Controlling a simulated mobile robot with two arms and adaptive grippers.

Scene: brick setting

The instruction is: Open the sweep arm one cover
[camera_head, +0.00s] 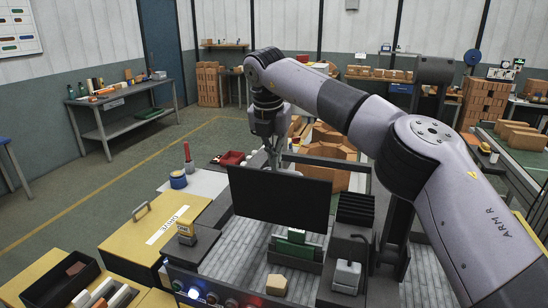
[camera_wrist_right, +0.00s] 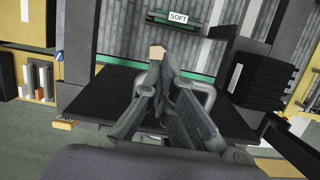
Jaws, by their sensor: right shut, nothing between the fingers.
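A dark flat panel (camera_head: 280,197), which looks like the cover, stands raised over the grey slatted machine bed in the head view. It also shows in the right wrist view (camera_wrist_right: 95,92), beneath and around the fingers. My right gripper (camera_head: 277,165) is at the panel's far upper edge, its fingertips partly hidden there. In the right wrist view my right gripper (camera_wrist_right: 160,62) has its fingers together with nothing seen between them. A grey rounded bar (camera_wrist_right: 207,92) lies beside the fingers; I cannot tell if they touch it. My left gripper is not in view.
A yellow box (camera_head: 150,235) with a handle stands left of the machine. Lit buttons (camera_head: 212,298) line its front. A tan block (camera_head: 277,284) and a green part (camera_head: 296,237) are on the bed.

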